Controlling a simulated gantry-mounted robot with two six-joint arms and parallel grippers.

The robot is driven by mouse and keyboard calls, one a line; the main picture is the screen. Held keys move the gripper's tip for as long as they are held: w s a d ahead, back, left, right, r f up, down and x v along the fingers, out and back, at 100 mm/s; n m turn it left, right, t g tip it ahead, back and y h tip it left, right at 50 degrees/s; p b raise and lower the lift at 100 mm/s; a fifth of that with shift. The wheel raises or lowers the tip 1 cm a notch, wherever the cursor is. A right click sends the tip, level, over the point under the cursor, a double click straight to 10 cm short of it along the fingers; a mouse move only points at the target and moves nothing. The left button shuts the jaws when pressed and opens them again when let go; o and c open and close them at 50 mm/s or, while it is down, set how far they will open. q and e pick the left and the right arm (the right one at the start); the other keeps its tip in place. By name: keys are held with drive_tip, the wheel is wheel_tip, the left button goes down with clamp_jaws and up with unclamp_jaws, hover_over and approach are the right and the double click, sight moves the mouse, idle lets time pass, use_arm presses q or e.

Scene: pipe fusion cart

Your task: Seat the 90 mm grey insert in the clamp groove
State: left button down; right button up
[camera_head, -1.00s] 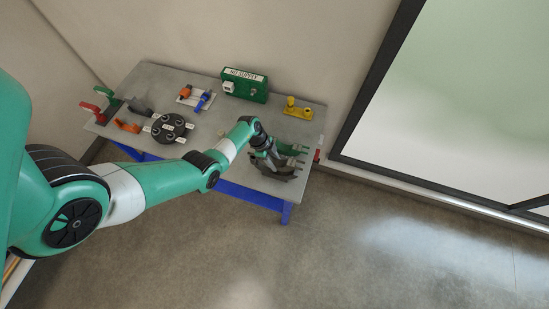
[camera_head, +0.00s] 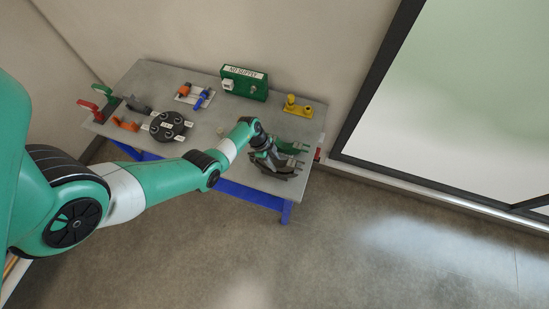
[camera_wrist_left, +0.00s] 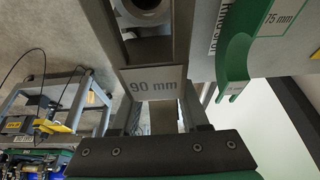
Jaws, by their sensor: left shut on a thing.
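My left gripper (camera_head: 272,160) is over the right end of the workbench in the head view. In the left wrist view (camera_wrist_left: 157,105) its jaws are shut on the 90 mm grey insert (camera_wrist_left: 153,84), whose label faces the camera. In the head view a dark curved part (camera_head: 288,173) shows under and beside the gripper; I cannot tell its insert from the clamp there. The clamp groove is not clear in either view, so I cannot tell if the insert touches it. My right gripper is not in view.
A green 75 mm insert (camera_wrist_left: 236,50) is close on the right in the wrist view. On the bench (camera_head: 232,170) stand a dark round disc (camera_head: 167,126), a green "NO SUPPLY" box (camera_head: 245,83) and a yellow fitting (camera_head: 297,106). Red and orange handles are at the left.

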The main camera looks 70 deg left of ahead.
use_arm(q)
drive_tip(key=shift+f+b, duration=0.7)
drive_tip(key=shift+f, duration=0.15)
drive_tip(key=shift+c, duration=1.6)
unclamp_jaws()
drive_tip(key=shift+r, duration=0.1)
drive_tip(key=p+v, duration=0.6)
drive_tip(key=v, duration=0.5)
drive_tip(key=shift+s+a+r, duration=0.1)
drive_tip(key=shift+r, duration=0.15)
